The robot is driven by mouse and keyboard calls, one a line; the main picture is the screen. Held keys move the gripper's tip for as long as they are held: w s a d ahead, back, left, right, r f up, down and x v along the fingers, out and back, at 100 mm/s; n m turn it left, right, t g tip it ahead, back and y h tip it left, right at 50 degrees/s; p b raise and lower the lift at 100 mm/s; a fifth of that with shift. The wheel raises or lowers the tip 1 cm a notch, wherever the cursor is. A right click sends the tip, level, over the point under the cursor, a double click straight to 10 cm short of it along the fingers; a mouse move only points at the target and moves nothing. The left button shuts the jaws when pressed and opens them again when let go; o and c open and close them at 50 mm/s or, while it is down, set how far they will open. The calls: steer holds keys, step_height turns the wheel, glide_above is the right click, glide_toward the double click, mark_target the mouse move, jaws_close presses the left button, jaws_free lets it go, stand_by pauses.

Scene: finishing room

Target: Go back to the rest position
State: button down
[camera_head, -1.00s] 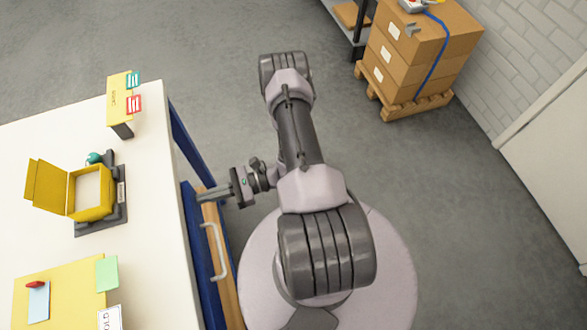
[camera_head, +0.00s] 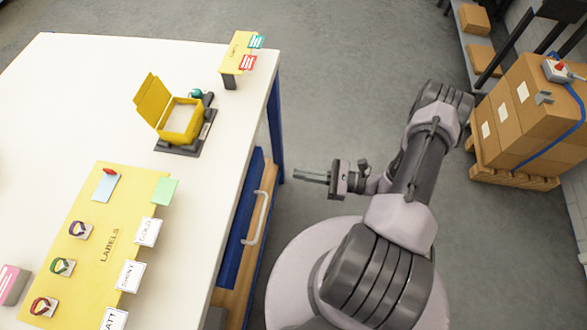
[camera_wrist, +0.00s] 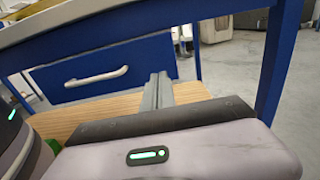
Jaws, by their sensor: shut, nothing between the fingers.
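My gripper (camera_head: 314,176) is in the camera_head view, to the right of the white table, with its fingers pointing left toward the table's side. Its fingers lie together with nothing between them. In the wrist view the closed fingers (camera_wrist: 158,92) point ahead toward a blue drawer front (camera_wrist: 95,75) with a white handle. A gap of floor shows between the fingers and the table in the camera_head view. My arm is bent, folded over my round base.
The white table (camera_head: 120,75) holds an open yellow box (camera_head: 181,121) on a dark stand, a yellow labels board (camera_head: 75,245) and a yellow block with small cards (camera_head: 238,54). Cardboard boxes (camera_head: 520,110) stand on a pallet (camera_head: 512,178) at right. Floor between is clear.

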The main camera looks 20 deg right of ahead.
steer(key=v, duration=0.4)
step_height(320, 180, up, 12)
steer(key=w+a+n+g, duration=0.2)
steer(key=w+n+g, duration=0.1)
steer(key=n+g, duration=0.5)
steer(key=s+a+r+n+t+h, duration=0.1)
steer(key=s+a+r+n+h, duration=0.2)
steer(key=r, duration=0.5)
steer(key=s+a+r+n+t+h, duration=0.1)
steer(key=s+a+r+n+h, duration=0.2)
steer(key=a+r+n+h, duration=0.2)
steer(key=s+a+r+n+t+h, duration=0.1)
steer(key=s+a+r+n+h, duration=0.3)
steer(key=r, duration=0.8)
steer(key=shift+n+h, duration=0.3)
steer(key=shift+n, duration=0.1)
steer(key=shift+s+r, duration=0.1)
